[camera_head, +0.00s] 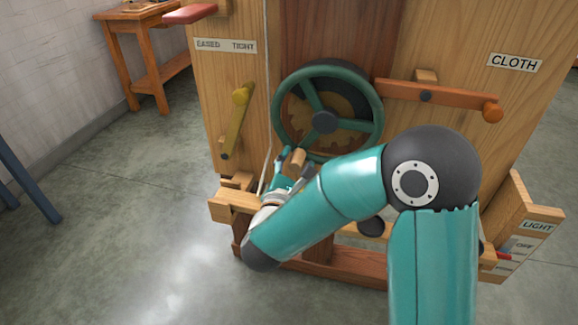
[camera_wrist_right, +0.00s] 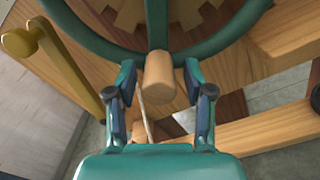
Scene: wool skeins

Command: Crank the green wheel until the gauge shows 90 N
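The green wheel (camera_head: 325,122) is upright on the front of the wooden cabinet, with a toothed wooden gear behind it. Its wooden crank handle (camera_head: 298,157) sticks out from the bottom of the rim. My right gripper (camera_head: 294,163) is at this handle. In the right wrist view the handle (camera_wrist_right: 159,80) lies between the two fingers of my right gripper (camera_wrist_right: 160,88), with a gap on each side. The fingers are open. My left gripper is not in view.
A yellow lever (camera_head: 236,118) is left of the wheel, under an EASED/TIGHT label (camera_head: 226,46). An orange lever (camera_head: 435,95) is to the right, below a CLOTH label (camera_head: 515,63). A white cord (camera_head: 268,95) runs down beside the wheel.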

